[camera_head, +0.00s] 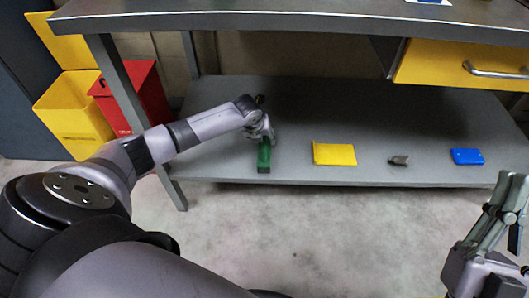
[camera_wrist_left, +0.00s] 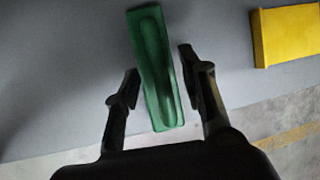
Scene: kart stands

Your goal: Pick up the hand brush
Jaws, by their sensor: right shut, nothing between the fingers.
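The hand brush is most likely the green object (camera_head: 264,158) on the grey lower shelf (camera_head: 220,158), near its front edge. In the left wrist view the green object (camera_wrist_left: 155,65) is long, with a raised grip, and lies between my fingers. My left gripper (camera_head: 262,135) is at its far end in the head view. In the wrist view the left gripper (camera_wrist_left: 160,88) is open, with a gap on each side of the green object. My right gripper (camera_head: 507,205) is at the lower right, away from the shelf, shut and empty.
A yellow object (camera_head: 334,154), a small grey-brown object (camera_head: 399,160) and a blue object (camera_head: 467,156) lie in a row to the right on the shelf. The workbench top (camera_head: 300,14) is above it. Yellow (camera_head: 75,115) and red bins (camera_head: 140,95) stand left.

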